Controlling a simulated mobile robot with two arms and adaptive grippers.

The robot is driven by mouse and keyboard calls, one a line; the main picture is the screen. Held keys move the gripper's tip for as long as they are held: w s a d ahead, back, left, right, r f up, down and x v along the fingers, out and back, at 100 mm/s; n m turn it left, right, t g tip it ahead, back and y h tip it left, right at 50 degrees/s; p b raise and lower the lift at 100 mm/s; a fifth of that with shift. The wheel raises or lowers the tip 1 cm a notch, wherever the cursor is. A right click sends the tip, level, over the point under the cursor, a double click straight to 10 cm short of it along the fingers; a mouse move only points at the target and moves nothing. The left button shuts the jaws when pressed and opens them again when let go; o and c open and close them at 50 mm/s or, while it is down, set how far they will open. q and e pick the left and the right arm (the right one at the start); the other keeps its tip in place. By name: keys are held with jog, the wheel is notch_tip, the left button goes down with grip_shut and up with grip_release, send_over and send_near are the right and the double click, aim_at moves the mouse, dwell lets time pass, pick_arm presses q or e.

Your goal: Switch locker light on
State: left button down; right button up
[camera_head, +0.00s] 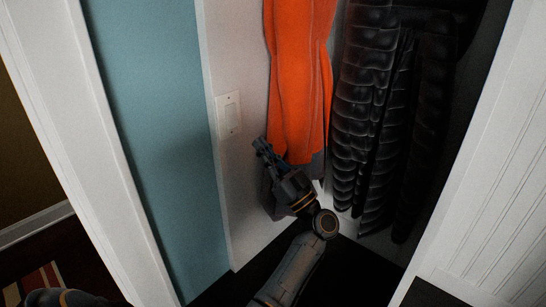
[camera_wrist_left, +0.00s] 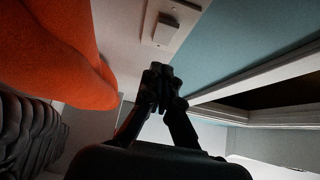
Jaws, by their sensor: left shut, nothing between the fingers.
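The light switch (camera_head: 229,115) is a white rectangular plate on the pale side wall of the locker, left of the hanging clothes. In the left wrist view the switch (camera_wrist_left: 166,30) shows a raised rocker, just beyond the fingertips. My left gripper (camera_head: 261,146) is shut and empty, a little below and to the right of the switch in the head view. Its closed fingers (camera_wrist_left: 160,78) point toward the plate in the wrist view, apart from it. Which way the rocker is pressed I cannot tell. My right gripper is not in view.
An orange garment (camera_head: 300,75) hangs close beside my left gripper, with a black puffy coat (camera_head: 362,110) to its right. A blue wall (camera_head: 155,120) lies left of the locker. A white panelled door (camera_head: 490,180) stands at the right. The locker interior is dim.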

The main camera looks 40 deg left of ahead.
pick_arm(q)
jog(key=a, duration=0.2)
jog(key=a+r+b, duration=0.1)
jog(key=a, duration=0.2)
jog(key=shift+w+a+r, duration=0.2)
jog(key=shift+w+a+b, duration=0.1)
jog(key=shift+a+b, duration=0.3)
jog(key=shift+a, duration=0.2)
jog(key=shift+a+f+y+b, duration=0.25)
jog(key=shift+a+y+b, duration=0.05)
jog(key=shift+a+b, duration=0.1)
jog(key=shift+r, duration=0.1)
send_near(234, 124)
jog(key=v, duration=0.5)
